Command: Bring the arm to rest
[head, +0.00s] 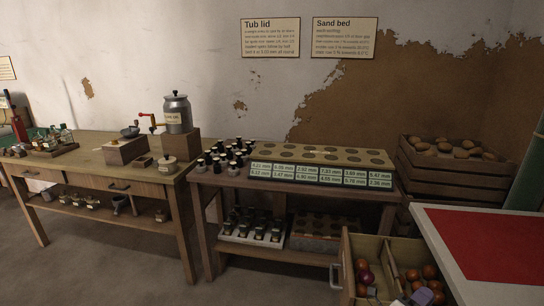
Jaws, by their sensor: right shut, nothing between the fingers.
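What seems to be my right gripper (420,297) shows only as a small pale piece at the bottom edge, over the open drawer (388,250) at the lower right. It is shut with nothing between its fingers. Most of it and its arm are cut off by the picture's edge. My left gripper and arm are not in view.
The drawer holds brown onion-like bulbs (412,275). A white-edged table with a red top (485,243) stands right of it. A rack with several holes (320,155) and small bottles is on the middle table. A wooden crate (440,180) stands behind. Floor (110,270) is clear at left.

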